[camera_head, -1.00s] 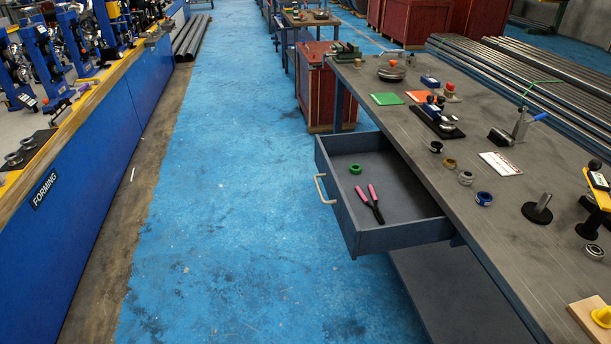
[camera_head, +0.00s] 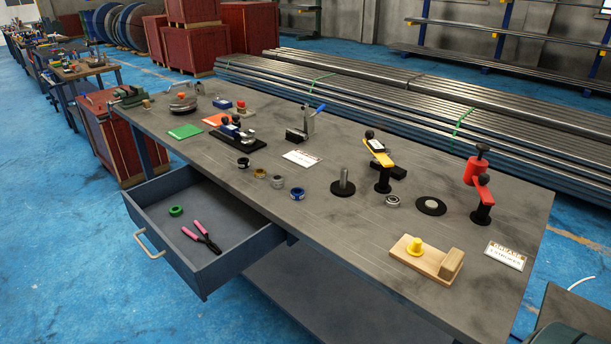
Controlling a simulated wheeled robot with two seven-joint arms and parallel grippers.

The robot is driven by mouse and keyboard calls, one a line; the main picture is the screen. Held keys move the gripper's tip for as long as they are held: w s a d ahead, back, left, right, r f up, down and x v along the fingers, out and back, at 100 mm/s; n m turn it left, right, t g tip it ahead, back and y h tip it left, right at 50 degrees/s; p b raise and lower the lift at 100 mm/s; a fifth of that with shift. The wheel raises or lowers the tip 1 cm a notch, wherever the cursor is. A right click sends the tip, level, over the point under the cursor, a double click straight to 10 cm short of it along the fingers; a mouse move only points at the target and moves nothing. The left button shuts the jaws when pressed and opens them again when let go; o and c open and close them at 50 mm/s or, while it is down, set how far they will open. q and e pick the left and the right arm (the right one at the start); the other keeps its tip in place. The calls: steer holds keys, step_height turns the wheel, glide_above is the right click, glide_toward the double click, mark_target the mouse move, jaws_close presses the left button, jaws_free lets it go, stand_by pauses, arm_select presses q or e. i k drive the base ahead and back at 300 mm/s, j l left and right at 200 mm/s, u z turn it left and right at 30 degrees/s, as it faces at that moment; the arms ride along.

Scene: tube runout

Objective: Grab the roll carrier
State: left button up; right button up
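No part is labelled legibly as the roll carrier, so I cannot tell for certain which it is. A yellow arm-like part (camera_head: 379,151) with a black knob sits on a black stand on the workbench (camera_head: 330,236). A red arm-like part (camera_head: 474,172) with black knobs sits on another black stand to its right. A black disc with an upright metal post (camera_head: 344,183) stands left of the yellow part. A bearing ring (camera_head: 393,201) and a flat black disc (camera_head: 431,206) lie between the two stands. Neither of my grippers is in view.
An open drawer (camera_head: 208,262) juts out from the bench front, holding pink-handled pliers (camera_head: 201,236) and a green ring (camera_head: 176,211). A wooden block with a yellow knob (camera_head: 427,259) sits near the front edge. Pipe stacks (camera_head: 400,105) lie behind; blue floor (camera_head: 70,250) is clear at left.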

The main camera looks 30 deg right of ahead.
mark_target(442, 269)
steer(key=z, duration=1.8)
